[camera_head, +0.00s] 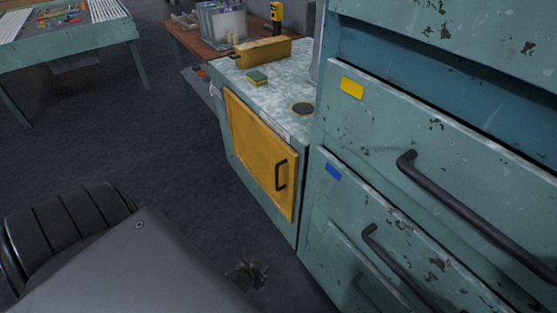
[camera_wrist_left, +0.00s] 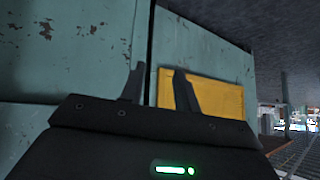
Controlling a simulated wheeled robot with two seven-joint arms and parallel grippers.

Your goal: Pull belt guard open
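The belt guard is a yellow panel (camera_head: 250,137) on the front of a low teal cabinet. It sits flush in its frame and looks closed. Its black upright bar handle (camera_head: 280,174) is near its right edge. In the left wrist view the yellow panel (camera_wrist_left: 222,96) shows beyond the right finger; its handle cannot be made out there. My left gripper (camera_wrist_left: 158,84) has its two dark fingers apart with nothing seen between them. It is short of the panel. In the head view my left arm fills the bottom left. My right gripper is out of view.
A tall teal drawer unit (camera_head: 420,130) with protruding black handles stands close at right. Dark floor (camera_head: 150,130) is open at left.

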